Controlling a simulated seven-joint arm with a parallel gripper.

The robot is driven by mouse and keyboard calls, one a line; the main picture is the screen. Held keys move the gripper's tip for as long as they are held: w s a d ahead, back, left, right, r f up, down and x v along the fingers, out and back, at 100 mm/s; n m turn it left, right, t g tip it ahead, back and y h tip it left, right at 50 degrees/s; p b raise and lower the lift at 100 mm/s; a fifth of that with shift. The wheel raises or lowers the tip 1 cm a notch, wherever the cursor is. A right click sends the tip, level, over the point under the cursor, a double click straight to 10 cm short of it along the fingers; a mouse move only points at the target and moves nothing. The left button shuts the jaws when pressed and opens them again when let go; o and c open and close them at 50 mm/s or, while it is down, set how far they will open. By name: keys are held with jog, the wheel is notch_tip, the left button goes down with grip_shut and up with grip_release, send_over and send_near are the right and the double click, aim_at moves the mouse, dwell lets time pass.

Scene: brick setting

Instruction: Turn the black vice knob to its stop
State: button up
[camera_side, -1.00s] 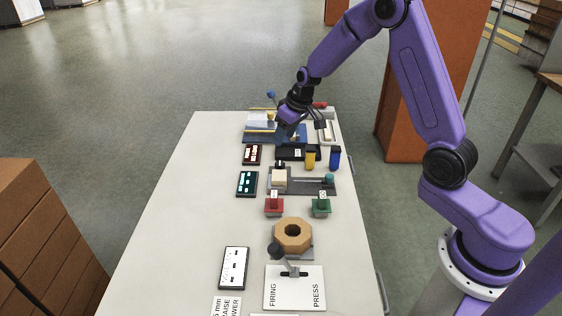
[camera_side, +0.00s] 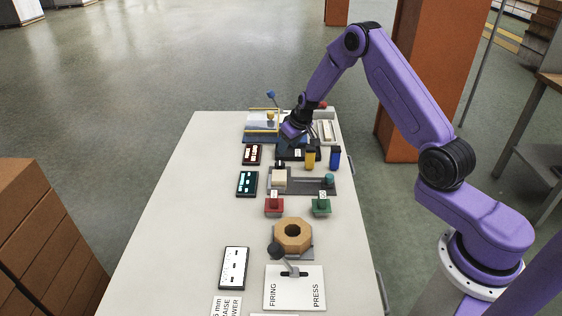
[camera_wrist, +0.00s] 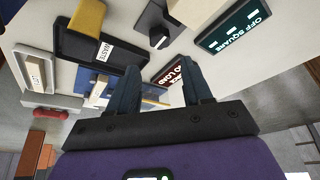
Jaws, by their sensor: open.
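The black vice knob (camera_wrist: 158,38), with a grey grip across its face, is in the wrist view just beyond my open fingertips, beside a cream block (camera_wrist: 194,12). My gripper (camera_wrist: 158,68) is open with nothing between its dark blue-grey fingers, and the knob lies ahead of the gap, apart from both fingers as far as I can see. In the side view the cream block (camera_side: 279,178) sits on a grey vice base (camera_side: 304,186). There my gripper (camera_side: 292,138) is low beyond the vice, and its fingertips are hard to make out.
A black WASTE tray (camera_wrist: 73,45) and yellow block (camera_wrist: 87,17) lie left of the fingers in the wrist view. An OFF SQUARE display (camera_wrist: 232,30) is at right. Yellow (camera_side: 310,158) and blue (camera_side: 335,159) posts stand near the gripper. The table's left side is clear.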

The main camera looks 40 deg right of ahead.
aim_at(280, 163)
jog(key=x, duration=1)
jog(key=c, duration=0.8)
